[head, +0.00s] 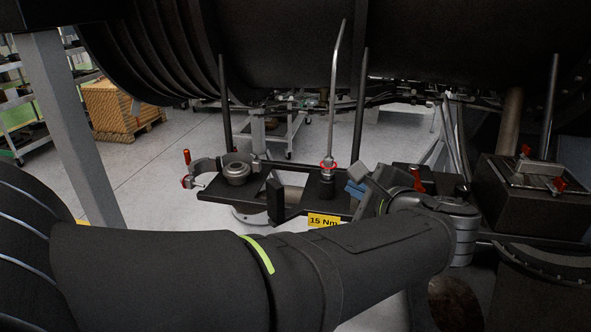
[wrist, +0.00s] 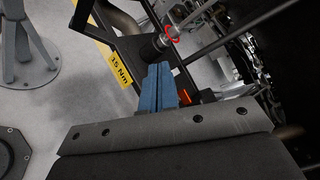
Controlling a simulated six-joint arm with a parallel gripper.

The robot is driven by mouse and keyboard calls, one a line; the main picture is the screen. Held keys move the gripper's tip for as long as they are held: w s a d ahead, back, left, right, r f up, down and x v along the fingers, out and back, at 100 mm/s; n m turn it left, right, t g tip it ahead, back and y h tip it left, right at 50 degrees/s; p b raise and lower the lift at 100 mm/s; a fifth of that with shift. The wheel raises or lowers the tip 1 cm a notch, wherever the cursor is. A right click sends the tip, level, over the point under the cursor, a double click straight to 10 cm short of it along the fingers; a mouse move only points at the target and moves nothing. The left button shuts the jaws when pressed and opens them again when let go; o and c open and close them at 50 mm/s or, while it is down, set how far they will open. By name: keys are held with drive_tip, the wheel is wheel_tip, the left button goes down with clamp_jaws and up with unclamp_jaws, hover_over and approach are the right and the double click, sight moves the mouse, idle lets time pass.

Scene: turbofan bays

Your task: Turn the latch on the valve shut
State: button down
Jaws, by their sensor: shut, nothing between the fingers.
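My gripper (head: 354,188) has blue fingers beside the dark bracket, near its yellow "15 Nm" label (head: 323,221). In the wrist view the blue fingers (wrist: 160,68) are together with nothing between them. A red handle (head: 416,178) stands on a dark fitting just right of my wrist in the head view; I cannot tell for certain that it is the valve's latch. In the wrist view a small orange-red piece (wrist: 185,97) shows right of the fingers, partly hidden. My arm and wrist hide much of the fitting's lower part.
A thin bent pipe rises from a fitting with a red ring (head: 328,165). An open clamp (head: 203,168) with a red-tipped handle is beside a round flange (head: 236,172). A box with red latches (head: 525,180) stands at right. Dark upright rods and the engine casing (head: 285,50) limit the space.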

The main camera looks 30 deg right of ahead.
drive_tip(key=s+f+m+g+h, duration=0.1)
drive_tip(key=s+f+m+h, duration=0.3)
drive_tip(key=m, duration=0.5)
drive_tip(key=s+f+m+h, duration=0.2)
drive_tip(key=s+m+h, duration=0.35)
drive_tip(key=m, duration=0.35)
drive_tip(key=x, duration=1.4)
drive_tip(key=shift+w+a, duration=0.2)
drive_tip(key=shift+w, duration=0.1)
drive_tip(key=shift+s+d+n+t+y, duration=0.15)
drive_tip(key=shift+d+n+t+y, duration=0.05)
drive_tip(key=shift+n+t+y, duration=0.45)
drive_tip(key=shift+s+d+n+t+y, duration=0.1)
drive_tip(key=shift+d+n+t+y, duration=0.1)
drive_tip(key=shift+n+t+y, duration=0.4)
drive_tip(key=shift+s+d+n+t+y, duration=0.15)
drive_tip(key=shift+n+t+y, duration=0.2)
drive_tip(key=shift+y, duration=0.25)
drive_tip(key=shift+w+d+n+t+y, duration=0.1)
drive_tip(key=shift+d+n+t+y, duration=0.15)
drive_tip(key=shift+y, duration=0.35)
drive_tip(key=n+t+y, duration=0.1)
drive_tip(key=n+y, duration=0.1)
drive_tip(key=y, duration=0.1)
drive_tip(key=shift+d, duration=0.4)
